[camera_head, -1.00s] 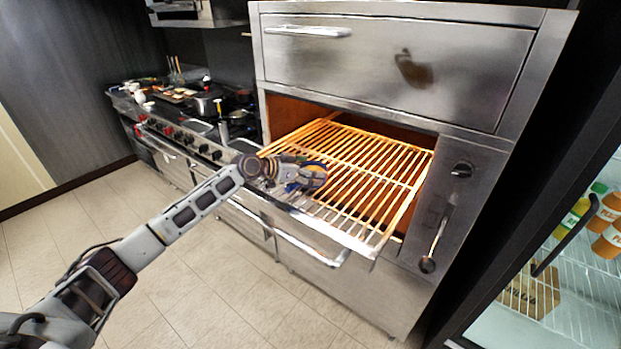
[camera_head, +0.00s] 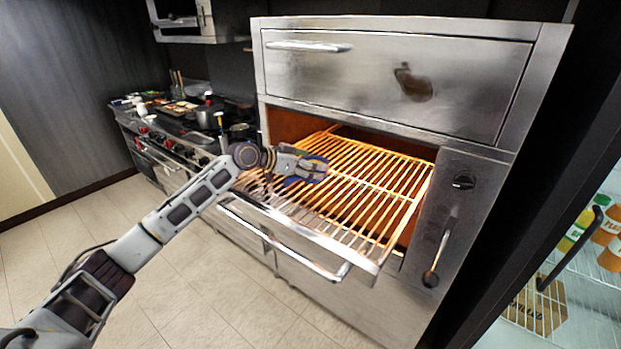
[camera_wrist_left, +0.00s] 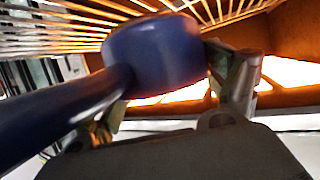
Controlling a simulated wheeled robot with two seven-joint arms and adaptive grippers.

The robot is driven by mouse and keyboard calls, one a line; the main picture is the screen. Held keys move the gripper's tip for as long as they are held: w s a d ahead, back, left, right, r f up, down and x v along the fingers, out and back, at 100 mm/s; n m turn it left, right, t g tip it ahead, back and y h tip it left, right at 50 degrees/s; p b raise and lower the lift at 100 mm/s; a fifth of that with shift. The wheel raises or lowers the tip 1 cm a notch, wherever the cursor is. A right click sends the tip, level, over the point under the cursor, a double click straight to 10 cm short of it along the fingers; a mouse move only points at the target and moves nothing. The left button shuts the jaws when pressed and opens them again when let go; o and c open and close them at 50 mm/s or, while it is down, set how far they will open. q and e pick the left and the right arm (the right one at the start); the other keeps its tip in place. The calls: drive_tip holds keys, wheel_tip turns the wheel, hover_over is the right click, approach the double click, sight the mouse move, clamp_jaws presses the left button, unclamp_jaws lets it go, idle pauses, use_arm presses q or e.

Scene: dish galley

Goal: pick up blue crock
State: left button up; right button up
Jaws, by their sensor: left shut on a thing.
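The blue crock (camera_wrist_left: 155,50) is a small round dark-blue pot with a thick handle that runs to the lower left in the left wrist view. My left gripper (camera_head: 312,169) is shut on it, with a finger on each side in the wrist view. In the head view the gripper is over the left part of the oven rack, and mostly hides the crock; only bits of blue (camera_head: 291,181) show. I cannot tell how wide the gap to the rack is. My right gripper is not in view.
The wire rack (camera_head: 372,262) extends out of the open oven (camera_head: 420,75), above a handle bar (camera_head: 300,262). A stove (camera_head: 165,150) with pans stands behind at left. A glass-fronted fridge (camera_head: 585,285) with bottles is at right. The floor (camera_head: 190,290) at front is clear.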

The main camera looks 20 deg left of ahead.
use_arm(q)
wheel_tip(320, 180, up, 21)
drive_tip(key=b, duration=0.1)
idle(0.5)
idle(0.4)
